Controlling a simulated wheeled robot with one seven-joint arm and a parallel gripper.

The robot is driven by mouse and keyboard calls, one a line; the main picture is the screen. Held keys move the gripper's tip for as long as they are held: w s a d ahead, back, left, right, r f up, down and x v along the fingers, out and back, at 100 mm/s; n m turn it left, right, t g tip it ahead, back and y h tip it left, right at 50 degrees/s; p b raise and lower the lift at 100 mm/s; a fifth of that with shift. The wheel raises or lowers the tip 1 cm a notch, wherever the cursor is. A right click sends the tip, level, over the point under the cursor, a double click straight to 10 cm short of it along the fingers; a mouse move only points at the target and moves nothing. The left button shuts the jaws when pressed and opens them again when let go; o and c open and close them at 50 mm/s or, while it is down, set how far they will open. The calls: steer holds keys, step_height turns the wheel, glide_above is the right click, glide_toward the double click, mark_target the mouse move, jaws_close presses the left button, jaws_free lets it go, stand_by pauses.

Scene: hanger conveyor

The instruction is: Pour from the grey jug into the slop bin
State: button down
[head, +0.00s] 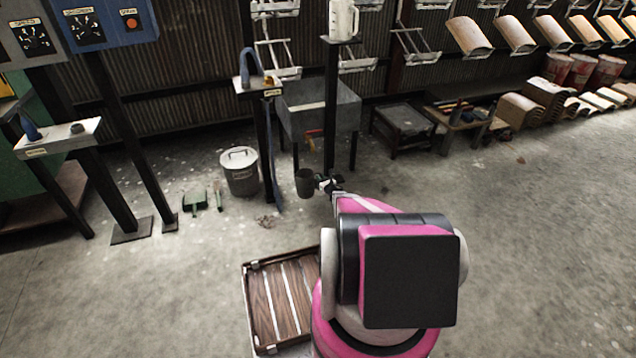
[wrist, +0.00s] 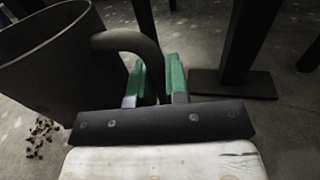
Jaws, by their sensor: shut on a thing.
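The grey jug (head: 305,182) is dark and looks roughly upright in the head view, held above the floor. In the wrist view the jug (wrist: 55,62) fills the left side, and its handle runs to the green finger pads. My gripper (head: 327,185) is shut on this handle; the pads also show in the wrist view (wrist: 157,80). The jug's contents are not visible. A round grey bin (head: 241,178) with a pale top and a small label, likely the slop bin, stands on the floor to the left of the jug, apart from it. Its label is too small to read.
A post with a small shelf (head: 259,88) stands between bin and jug. A grey trough (head: 318,125) and a post bearing a white jug (head: 342,20) are behind. A slatted wooden crate (head: 278,300) lies in front. Dark bits (wrist: 42,132) litter the floor.

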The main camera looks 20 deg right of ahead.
steer(key=shift+w+d+f, duration=1)
steer(key=shift+w+f, duration=0.05)
steer(key=shift+f, duration=0.4)
steer(key=shift+w+d+f, duration=0.95)
steer(key=shift+w+f, duration=0.1)
steer(key=shift+f, duration=0.45)
steer(key=shift+w+d+f, duration=1)
steer(key=shift+w+f, duration=0.05)
steer(key=shift+f, duration=0.65)
steer(key=c, duration=1.1)
jaws_free()
steer(key=shift+s, duration=0.1)
